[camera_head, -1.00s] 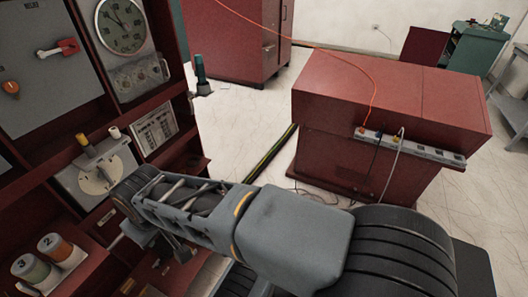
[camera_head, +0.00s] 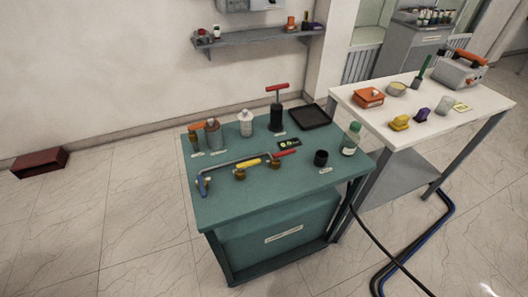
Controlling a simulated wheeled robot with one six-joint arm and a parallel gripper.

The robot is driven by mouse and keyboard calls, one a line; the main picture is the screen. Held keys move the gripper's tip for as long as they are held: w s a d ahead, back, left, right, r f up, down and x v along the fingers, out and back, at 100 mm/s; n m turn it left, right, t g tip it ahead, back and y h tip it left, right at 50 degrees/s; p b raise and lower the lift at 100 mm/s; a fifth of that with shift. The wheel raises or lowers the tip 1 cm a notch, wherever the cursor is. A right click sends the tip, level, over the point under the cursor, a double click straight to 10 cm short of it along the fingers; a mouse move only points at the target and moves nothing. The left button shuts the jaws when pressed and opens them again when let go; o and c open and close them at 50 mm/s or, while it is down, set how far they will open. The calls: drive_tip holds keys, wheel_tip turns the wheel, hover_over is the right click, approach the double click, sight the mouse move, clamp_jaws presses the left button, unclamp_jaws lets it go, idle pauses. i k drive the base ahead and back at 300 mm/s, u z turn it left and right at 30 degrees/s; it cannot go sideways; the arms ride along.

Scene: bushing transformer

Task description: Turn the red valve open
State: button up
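A bent grey pipe (camera_head: 222,165) with valves lies on the green table (camera_head: 245,208). A small red lever (camera_head: 286,154), likely the red valve, is at the pipe's right end. It lies flat and slants a little up to the right. A yellow-handled valve (camera_head: 246,163) is left of it, and a blue-handled valve (camera_head: 203,186) is at the left end. A dark upright device with a red T-handle (camera_head: 277,89) stands behind. My gripper is not in view.
A white bottle (camera_head: 246,122), a black tray (camera_head: 310,117), a black cup (camera_head: 321,158) and a green-capped bottle (camera_head: 351,138) share the table. A white table (camera_head: 440,136) stands to the right, with hoses (camera_head: 405,258) on the floor. Floor at the left is mostly clear.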

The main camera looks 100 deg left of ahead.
sight(276, 156)
drive_tip(key=u, duration=3)
drive_tip(key=i, duration=0.85)
drive_tip(key=u, duration=0.5)
